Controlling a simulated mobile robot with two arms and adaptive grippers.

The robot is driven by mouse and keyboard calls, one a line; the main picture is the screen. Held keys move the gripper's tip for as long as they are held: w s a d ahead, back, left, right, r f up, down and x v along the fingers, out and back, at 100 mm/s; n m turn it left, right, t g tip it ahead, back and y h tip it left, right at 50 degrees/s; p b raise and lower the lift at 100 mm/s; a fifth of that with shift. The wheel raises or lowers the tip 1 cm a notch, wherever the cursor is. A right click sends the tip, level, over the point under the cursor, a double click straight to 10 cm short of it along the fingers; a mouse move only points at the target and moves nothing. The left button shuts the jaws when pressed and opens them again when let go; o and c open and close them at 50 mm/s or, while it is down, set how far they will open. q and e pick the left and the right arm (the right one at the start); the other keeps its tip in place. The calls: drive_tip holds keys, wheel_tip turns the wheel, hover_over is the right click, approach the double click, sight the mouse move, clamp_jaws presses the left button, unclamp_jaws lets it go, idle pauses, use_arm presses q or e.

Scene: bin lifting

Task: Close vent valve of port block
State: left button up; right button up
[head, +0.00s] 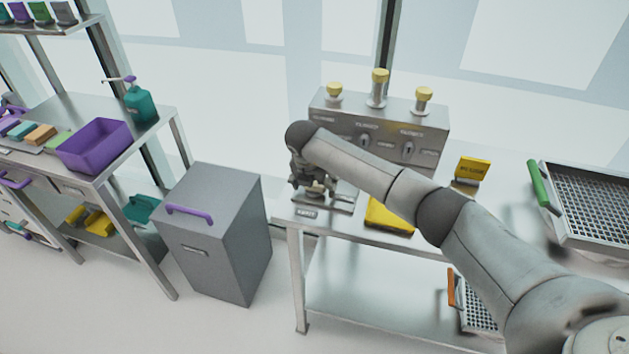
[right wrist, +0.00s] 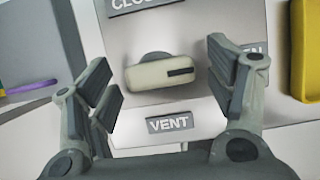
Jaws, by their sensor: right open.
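The vent valve has a cream handle (right wrist: 160,73) with a dark stripe at its right end, above a grey VENT label (right wrist: 170,124) in the right wrist view. The handle lies nearly crosswise, its stripe end towards a word on the right ending in "EN". Letters "CLO" show at the top edge. My right gripper (right wrist: 163,66) is open, one finger on each side of the handle, with visible gaps to it. In the head view my right gripper (head: 312,184) points down over the small valve plate (head: 306,213) at the table's left end. My left gripper is not in view.
A steel block (head: 432,134) with yellow-capped knobs stands behind my right arm. A yellow object (head: 390,218) lies right of the valve plate. A perforated tray (head: 590,200) with a green handle is at the right. A grey bin (head: 215,240) with a purple handle stands left.

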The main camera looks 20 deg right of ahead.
drive_tip(key=c, duration=1)
